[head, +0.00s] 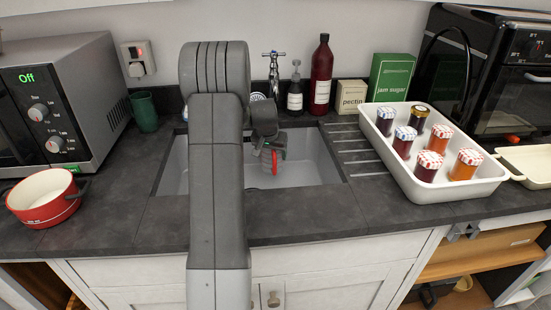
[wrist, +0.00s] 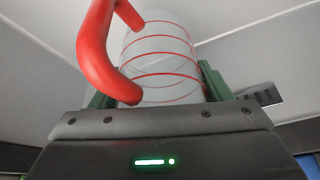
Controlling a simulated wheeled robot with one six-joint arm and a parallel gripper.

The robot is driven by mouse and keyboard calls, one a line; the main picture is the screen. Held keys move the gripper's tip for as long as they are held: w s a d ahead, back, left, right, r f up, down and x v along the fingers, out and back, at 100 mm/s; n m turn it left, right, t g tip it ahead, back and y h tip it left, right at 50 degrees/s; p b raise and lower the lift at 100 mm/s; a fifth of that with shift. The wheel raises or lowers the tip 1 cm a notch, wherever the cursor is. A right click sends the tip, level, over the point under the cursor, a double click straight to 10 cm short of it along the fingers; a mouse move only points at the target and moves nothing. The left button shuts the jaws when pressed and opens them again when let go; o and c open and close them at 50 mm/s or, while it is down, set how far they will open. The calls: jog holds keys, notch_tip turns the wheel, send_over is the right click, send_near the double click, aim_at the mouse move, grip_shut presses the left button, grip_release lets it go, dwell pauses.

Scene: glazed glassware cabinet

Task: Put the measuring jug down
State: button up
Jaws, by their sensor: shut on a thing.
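The measuring jug (wrist: 165,65) is a clear vessel with red rings and a thick red handle (wrist: 95,50). In the wrist view it sits between the green fingers of my gripper (wrist: 157,85), which is shut on it. In the head view my gripper (head: 270,143) is over the sink (head: 310,160), and a small red part of the jug (head: 267,161) shows beside it. My arm hides most of the jug there. I cannot tell whether the jug's base touches anything.
A white tray (head: 402,172) with several jam jars stands right of the grooved drainer (head: 358,152). A red pan (head: 45,198) and a microwave (head: 65,100) are at left. Bottles, cartons and the tap (head: 273,70) line the back. The dark worktop in front (head: 310,212) is clear.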

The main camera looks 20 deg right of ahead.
jog(key=shift+d, duration=0.65)
jog(key=shift+d+f, duration=0.1)
jog(key=shift+f, duration=1.65)
jog(key=shift+f, duration=0.2)
jog(key=o, duration=1)
jog(key=shift+r, duration=0.45)
jog(key=v, duration=1.1)
jog(key=shift+s+r, duration=0.1)
jog(key=shift+r, duration=0.1)
